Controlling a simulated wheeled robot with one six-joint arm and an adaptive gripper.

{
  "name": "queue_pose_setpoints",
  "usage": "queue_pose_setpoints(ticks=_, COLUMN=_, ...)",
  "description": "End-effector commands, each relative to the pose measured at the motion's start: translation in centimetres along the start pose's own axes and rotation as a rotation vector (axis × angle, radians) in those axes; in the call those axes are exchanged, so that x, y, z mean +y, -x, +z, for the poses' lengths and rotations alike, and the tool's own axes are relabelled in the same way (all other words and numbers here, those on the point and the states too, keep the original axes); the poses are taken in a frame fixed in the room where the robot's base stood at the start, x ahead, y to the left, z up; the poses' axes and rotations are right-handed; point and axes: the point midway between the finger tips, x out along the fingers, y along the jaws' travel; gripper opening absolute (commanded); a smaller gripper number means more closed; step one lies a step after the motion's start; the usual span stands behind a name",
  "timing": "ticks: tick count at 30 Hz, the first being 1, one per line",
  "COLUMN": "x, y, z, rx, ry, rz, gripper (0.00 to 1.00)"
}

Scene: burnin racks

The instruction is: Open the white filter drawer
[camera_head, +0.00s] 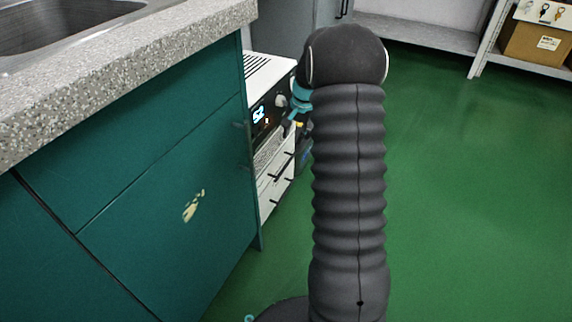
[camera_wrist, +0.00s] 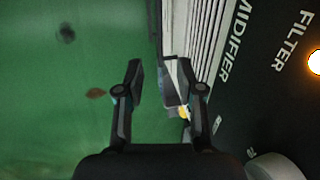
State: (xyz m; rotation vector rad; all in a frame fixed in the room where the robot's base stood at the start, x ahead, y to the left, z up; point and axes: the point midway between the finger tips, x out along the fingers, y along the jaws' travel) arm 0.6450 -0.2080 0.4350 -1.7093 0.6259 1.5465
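A white unit (camera_head: 271,70) stands past the counter, with a black control panel (camera_head: 262,116) on its front. Below the panel are a louvred strip (camera_head: 268,148) and white drawers (camera_head: 276,186) with dark handles. I cannot tell which drawer is the filter one. My gripper is open in the wrist view (camera_wrist: 160,78), its fingers apart beside the louvres (camera_wrist: 207,40). Something small, pale and dark, shows by the right finger, and I cannot tell what it is. In the head view my arm partly hides the unit's right side, and the fingers are hard to make out.
A teal cabinet (camera_head: 165,170) with a speckled countertop (camera_head: 120,65) and a steel sink (camera_head: 55,25) fills the left and partly hides the unit. Green floor (camera_head: 470,190) is clear at right. A shelf with a cardboard box (camera_head: 535,44) stands at the back right.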

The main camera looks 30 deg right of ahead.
Motion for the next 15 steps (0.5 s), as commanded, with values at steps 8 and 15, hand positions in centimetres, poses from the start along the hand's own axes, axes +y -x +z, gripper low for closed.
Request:
queue_pose_setpoints(ticks=8, x=0.2, y=-2.8, z=-0.3, rx=-0.006, ry=-0.011, rz=0.001, gripper=0.37)
queue_pose_setpoints(ticks=15, x=0.2, y=-7.2, z=-0.3, rx=-0.006, ry=-0.011, rz=0.001, gripper=0.37)
